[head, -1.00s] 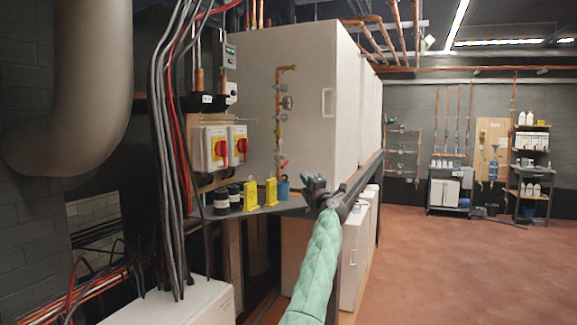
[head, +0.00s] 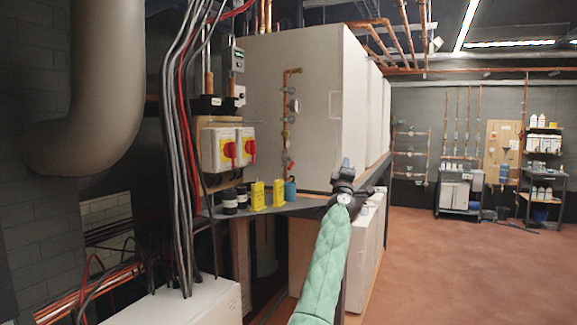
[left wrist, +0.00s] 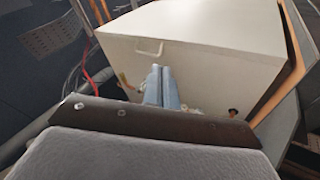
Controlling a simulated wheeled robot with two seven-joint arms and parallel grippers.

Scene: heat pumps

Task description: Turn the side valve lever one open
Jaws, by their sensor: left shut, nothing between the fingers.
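A vertical copper pipe (head: 286,115) with a round gauge (head: 294,106) runs down the side of the white cabinet. A small red valve lever (head: 291,166) sits near its lower end, tilted. My left gripper (head: 346,164) is to the right of the lever, in front of the cabinet's lower corner, and apart from the lever. Its fingers also show in the left wrist view (left wrist: 164,80), side by side, shut and empty, with the white cabinet (left wrist: 195,45) beyond. I cannot make out the red lever clearly in that view. My right gripper is not in view.
Switch boxes with red knobs (head: 229,150) and hanging cables (head: 176,150) are to the left. The red floor at right is open.

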